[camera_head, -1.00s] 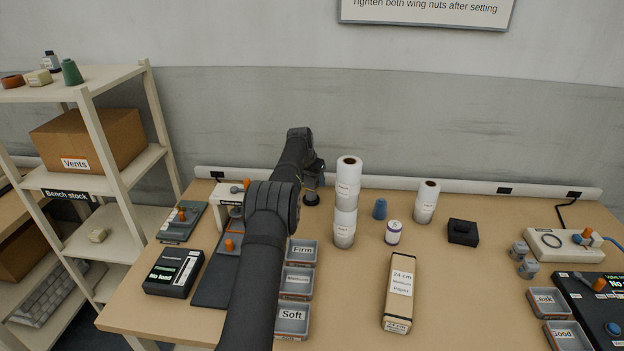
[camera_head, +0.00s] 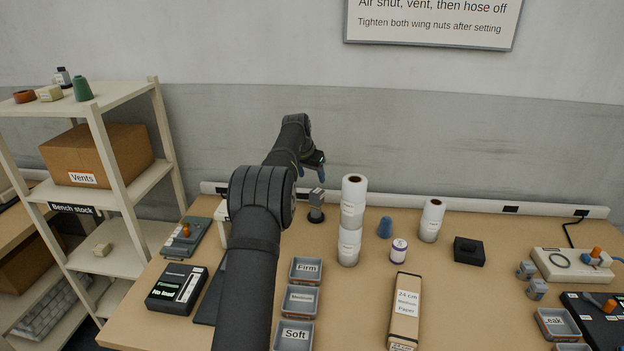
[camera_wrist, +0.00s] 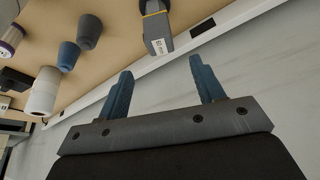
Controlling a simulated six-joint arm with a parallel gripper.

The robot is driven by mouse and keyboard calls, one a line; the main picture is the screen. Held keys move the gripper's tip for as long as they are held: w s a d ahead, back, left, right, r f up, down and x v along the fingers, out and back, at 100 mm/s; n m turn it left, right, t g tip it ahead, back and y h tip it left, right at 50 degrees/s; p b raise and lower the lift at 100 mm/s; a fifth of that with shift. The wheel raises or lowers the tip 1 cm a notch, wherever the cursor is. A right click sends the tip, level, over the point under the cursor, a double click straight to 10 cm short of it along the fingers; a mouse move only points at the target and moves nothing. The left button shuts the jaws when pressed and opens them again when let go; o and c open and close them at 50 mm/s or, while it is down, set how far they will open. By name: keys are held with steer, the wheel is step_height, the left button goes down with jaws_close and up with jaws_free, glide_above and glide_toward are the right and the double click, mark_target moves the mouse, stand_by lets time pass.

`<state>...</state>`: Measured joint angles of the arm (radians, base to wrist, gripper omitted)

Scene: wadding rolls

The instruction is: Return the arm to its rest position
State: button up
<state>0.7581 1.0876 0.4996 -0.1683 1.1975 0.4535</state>
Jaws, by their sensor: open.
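My gripper (camera_head: 318,167) is in the air above the back of the bench, near the wall, at the end of my dark arm. In the wrist view its two blue fingers (camera_wrist: 162,70) stand apart with nothing between them. A small grey labelled block (camera_head: 316,199) stands on a dark round base on the bench below the gripper. The block also shows in the wrist view (camera_wrist: 158,32), just beyond the fingertips and apart from them. My forearm hides part of the left side of the bench.
Stacked white rolls (camera_head: 351,220) stand right of the block, with a blue cone (camera_head: 385,227) and another white roll (camera_head: 432,220) beyond. Labelled trays (camera_head: 306,269) lie in front. A shelf rack (camera_head: 160,150) stands left. The wall behind is bare below the sign (camera_head: 433,22).

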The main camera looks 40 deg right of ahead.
mark_target(317, 191)
steer(key=x, duration=1.2)
steer(key=shift+w+d+f, duration=0.1)
steer(key=shift+f, duration=0.2)
steer(key=shift+r, duration=1.3)
steer(key=shift+f, duration=0.15)
